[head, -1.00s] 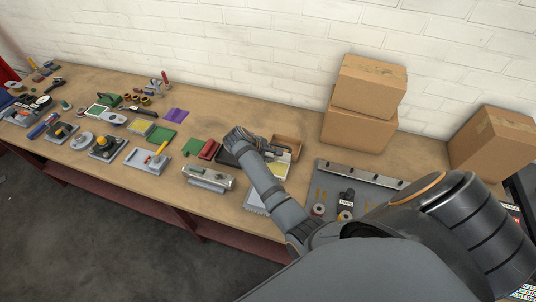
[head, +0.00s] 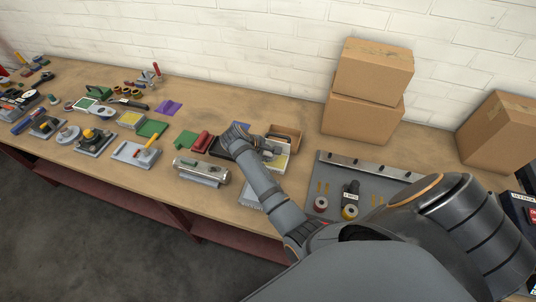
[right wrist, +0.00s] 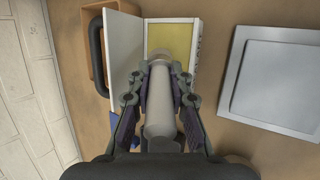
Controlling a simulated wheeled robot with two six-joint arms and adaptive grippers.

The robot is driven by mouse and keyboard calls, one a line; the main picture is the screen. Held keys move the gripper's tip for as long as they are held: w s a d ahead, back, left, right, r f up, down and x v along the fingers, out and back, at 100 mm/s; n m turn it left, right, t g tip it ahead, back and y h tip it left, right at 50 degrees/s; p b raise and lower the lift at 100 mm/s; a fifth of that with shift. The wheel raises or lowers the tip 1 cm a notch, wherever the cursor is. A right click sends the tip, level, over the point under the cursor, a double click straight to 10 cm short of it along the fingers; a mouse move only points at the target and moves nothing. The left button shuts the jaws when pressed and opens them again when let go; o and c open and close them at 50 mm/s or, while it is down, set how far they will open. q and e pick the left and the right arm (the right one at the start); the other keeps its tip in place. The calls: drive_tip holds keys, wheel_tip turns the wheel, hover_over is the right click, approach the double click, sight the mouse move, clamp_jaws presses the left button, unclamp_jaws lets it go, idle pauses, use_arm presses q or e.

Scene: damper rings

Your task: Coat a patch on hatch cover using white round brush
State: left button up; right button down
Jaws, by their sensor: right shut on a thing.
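My right gripper (right wrist: 160,88) is shut on a pale, round, cylindrical thing (right wrist: 158,118), which looks like the white round brush. Its far end is over or in front of a white open case (right wrist: 125,45) with a yellow inside (right wrist: 172,38); I cannot tell whether they touch. Any bristles are hidden. A grey square plate (right wrist: 272,82) with a raised rim, possibly the hatch cover, lies to the right in the right wrist view. In the head view my right gripper (head: 262,146) is beside the yellow-and-white case (head: 279,161). My left gripper is out of view.
A brown open box (head: 287,132) with a dark handle stands behind the case. A silver cylinder (head: 200,168), a red block (head: 202,140) and a grey tool tray (head: 335,180) are nearby. Cardboard boxes (head: 365,115) stand at the wall. Many tools crowd the bench's left part.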

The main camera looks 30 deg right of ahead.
drive_tip(key=shift+f, duration=0.65)
idle(0.8)
drive_tip(key=shift+f+p, duration=0.1)
drive_tip(key=shift+p, duration=0.25)
idle(1.9)
wheel_tip(320, 180, up, 7)
drive_tip(key=p, duration=0.9)
drive_tip(key=shift+r, duration=0.2)
drive_tip(key=shift+f, duration=0.1)
